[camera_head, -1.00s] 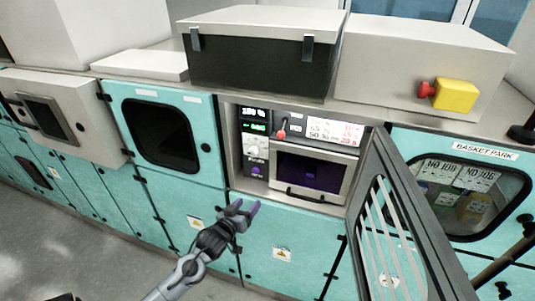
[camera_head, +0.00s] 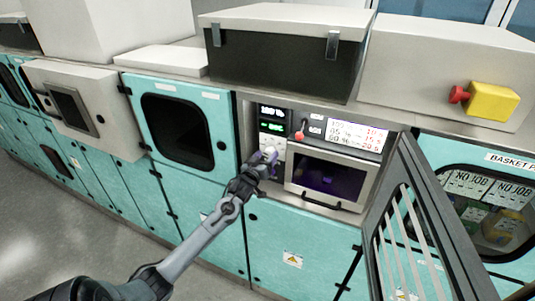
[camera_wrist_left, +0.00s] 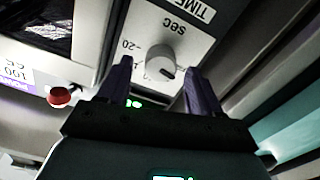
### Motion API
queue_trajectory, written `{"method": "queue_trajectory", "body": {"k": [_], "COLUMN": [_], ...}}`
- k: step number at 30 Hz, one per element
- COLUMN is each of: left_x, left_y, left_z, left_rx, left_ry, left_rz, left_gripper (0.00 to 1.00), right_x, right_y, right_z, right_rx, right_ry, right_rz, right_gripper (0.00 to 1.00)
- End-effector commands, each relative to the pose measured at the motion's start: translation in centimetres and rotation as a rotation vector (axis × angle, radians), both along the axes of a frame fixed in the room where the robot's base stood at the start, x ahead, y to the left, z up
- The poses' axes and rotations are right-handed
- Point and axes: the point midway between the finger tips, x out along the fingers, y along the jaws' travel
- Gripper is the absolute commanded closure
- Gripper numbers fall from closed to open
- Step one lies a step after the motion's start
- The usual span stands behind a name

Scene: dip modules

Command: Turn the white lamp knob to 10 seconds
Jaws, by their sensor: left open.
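The white lamp knob (camera_wrist_left: 161,60) shows in the left wrist view on a pale panel marked "TIME sec", upside down in this view. A dark line runs from the knob's middle to the lower right. The mark "20" is on the left of the dial; other marks are hard to read. My left gripper (camera_wrist_left: 158,68) is open, with its purple fingers on either side of the knob. I cannot tell whether they touch it. In the head view my left gripper (camera_head: 265,160) is at the control panel and partly hides the knob. My right gripper is not in view.
A red-tipped lever (camera_head: 300,135) sits right of the control panel, above the lamp unit's window (camera_head: 328,178). An open barred door (camera_head: 415,225) stands to the right. A teal door with a dark window (camera_head: 178,130) is on the left.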

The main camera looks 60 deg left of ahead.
Motion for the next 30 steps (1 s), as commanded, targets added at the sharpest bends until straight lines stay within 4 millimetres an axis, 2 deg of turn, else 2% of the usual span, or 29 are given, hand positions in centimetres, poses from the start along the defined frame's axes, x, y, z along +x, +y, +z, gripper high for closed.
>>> {"method": "queue_trajectory", "body": {"k": [6, 17, 27, 30], "left_x": [1.3, 1.5, 1.4, 1.4], "left_y": [0.8, 0.9, 0.9, 0.9], "left_z": [0.0, 0.0, -0.1, 0.0], "left_rx": [-0.002, -0.001, -0.001, 0.0], "left_ry": [0.0, 0.001, 0.001, 0.001], "left_rz": [0.001, 0.0, 0.0, 0.0], "left_gripper": [0.35, 0.37, 0.89, 0.91], "right_x": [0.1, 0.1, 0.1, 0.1], "right_y": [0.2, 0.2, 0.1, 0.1], "right_z": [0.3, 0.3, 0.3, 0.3], "right_rx": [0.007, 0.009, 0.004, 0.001], "right_ry": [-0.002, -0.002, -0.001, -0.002], "right_rz": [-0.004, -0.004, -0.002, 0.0], "right_gripper": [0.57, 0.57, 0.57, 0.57]}}
